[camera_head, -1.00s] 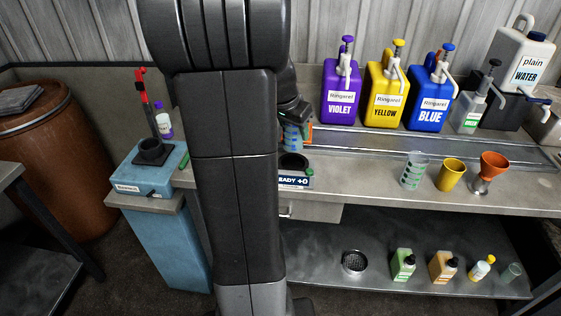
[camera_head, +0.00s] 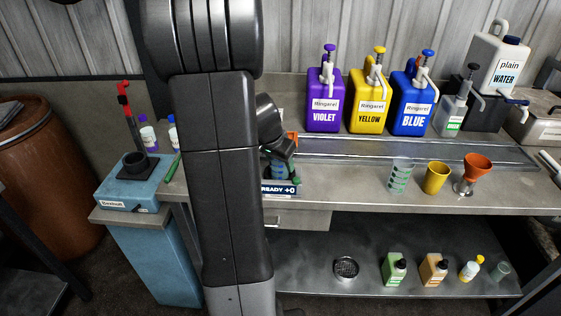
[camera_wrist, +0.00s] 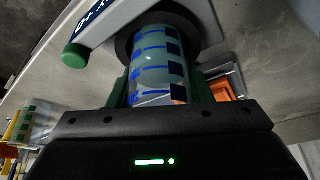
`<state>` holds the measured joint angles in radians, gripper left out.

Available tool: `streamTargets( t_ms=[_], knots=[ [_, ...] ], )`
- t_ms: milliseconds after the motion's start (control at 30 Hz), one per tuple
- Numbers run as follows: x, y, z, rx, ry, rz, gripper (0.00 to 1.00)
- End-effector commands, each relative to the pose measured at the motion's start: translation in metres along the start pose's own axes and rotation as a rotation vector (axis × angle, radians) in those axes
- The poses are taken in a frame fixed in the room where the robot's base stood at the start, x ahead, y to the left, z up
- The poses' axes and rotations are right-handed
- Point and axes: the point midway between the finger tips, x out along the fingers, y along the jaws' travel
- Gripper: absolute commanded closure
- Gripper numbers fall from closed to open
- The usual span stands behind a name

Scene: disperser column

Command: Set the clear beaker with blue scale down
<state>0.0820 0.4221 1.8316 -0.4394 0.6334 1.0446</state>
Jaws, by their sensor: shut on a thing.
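The clear beaker with blue scale (camera_wrist: 158,62) is between the fingers of my gripper (camera_wrist: 160,92), which is shut on it. In the wrist view its far end lies against the dark round plate (camera_wrist: 127,46) of the "READY +0" device; I cannot tell whether it touches. In the head view the beaker (camera_head: 279,171) is small and partly hidden by my gripper (camera_head: 281,160) and arm, just above the device's display (camera_head: 279,189).
A beaker with green scale (camera_head: 400,178), a yellow cup (camera_head: 436,178) and an orange funnel (camera_head: 477,167) stand to the right on the bench. Violet (camera_head: 323,100), yellow (camera_head: 368,98) and blue (camera_head: 412,103) pump jugs stand behind. Bare bench lies right of the device.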

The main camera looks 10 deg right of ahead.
Motion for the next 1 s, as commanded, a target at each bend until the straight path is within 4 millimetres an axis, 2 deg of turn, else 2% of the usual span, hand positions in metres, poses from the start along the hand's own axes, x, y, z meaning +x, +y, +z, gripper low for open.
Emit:
streamTargets(
  t_ms=[33, 133, 567, 667, 1000],
  knots=[
    [0.001, 0.0, 0.0, 0.0, 0.001, -0.001, 0.51],
    [0.0, 0.0, 0.0, 0.0, 0.0, 0.0, 0.33],
    [-0.006, 0.0, -0.003, 0.0, 0.0, -0.001, 0.33],
    [-0.02, -0.001, -0.002, 0.001, 0.004, -0.004, 0.33],
    [-0.087, -0.001, -0.002, 0.0, 0.004, -0.005, 0.33]
  ],
)
